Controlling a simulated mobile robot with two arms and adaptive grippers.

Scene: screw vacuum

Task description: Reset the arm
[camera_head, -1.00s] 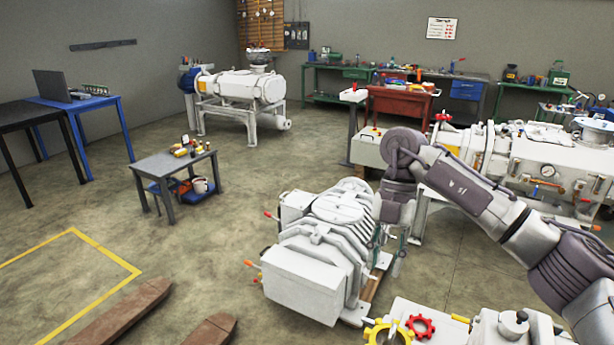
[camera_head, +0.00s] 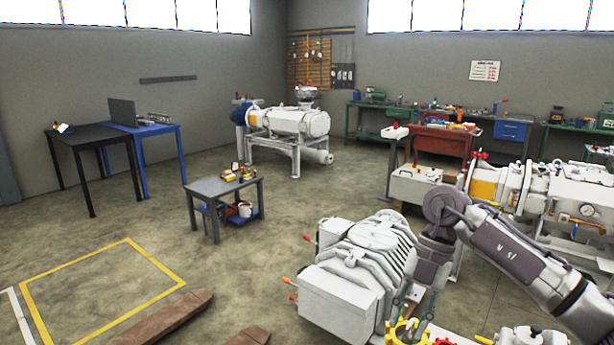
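My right arm comes in from the lower right of the head view and bends down at its wrist. My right gripper (camera_head: 412,312) hangs at the end of it, fingers down, beside the white ribbed vacuum pump (camera_head: 365,262). The gripper is small and partly lost against the pump and a yellow gear-like wheel (camera_head: 402,332), so I cannot tell whether it is open or shut, or whether it touches anything. My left arm and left gripper are out of view.
A grey cart (camera_head: 222,187) with small items stands left of the pump. Black (camera_head: 88,139) and blue (camera_head: 165,130) tables are further left. Another white machine (camera_head: 290,123) stands at the back. A yellow-outlined floor area (camera_head: 95,290) is clear. Brown beams (camera_head: 165,320) lie in front.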

